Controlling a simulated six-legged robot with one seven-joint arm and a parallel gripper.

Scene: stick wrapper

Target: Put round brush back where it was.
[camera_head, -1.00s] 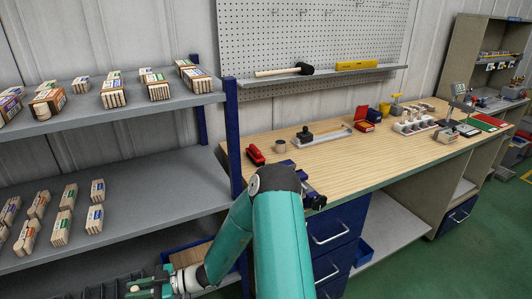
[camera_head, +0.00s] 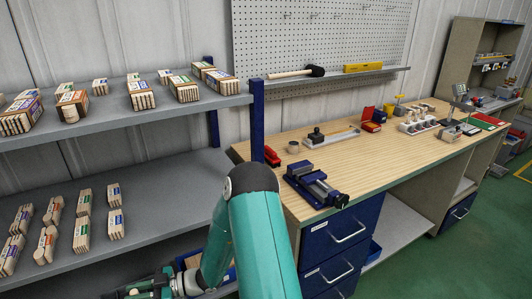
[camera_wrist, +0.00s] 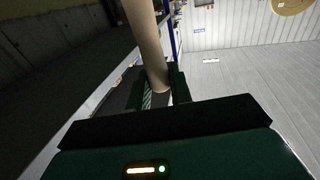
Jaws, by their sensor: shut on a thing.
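My gripper (camera_wrist: 163,92) is shut on a smooth, tan, round handle, which I take to be the round brush (camera_wrist: 149,45). In the wrist view the handle stands up between the two fingers and runs out of the top of the picture. Its far end is out of sight. In the head view my gripper (camera_head: 150,292) is low at the left, by the bottom edge, below the lower shelf. The brush cannot be made out there.
A grey upper shelf (camera_head: 130,120) and lower shelf (camera_head: 150,210) hold several labelled wooden stick bundles. A blue post (camera_head: 257,120) stands at their right end. The wooden workbench (camera_head: 350,155) carries a blue vise (camera_head: 315,185). A mallet (camera_head: 297,72) lies on the pegboard ledge.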

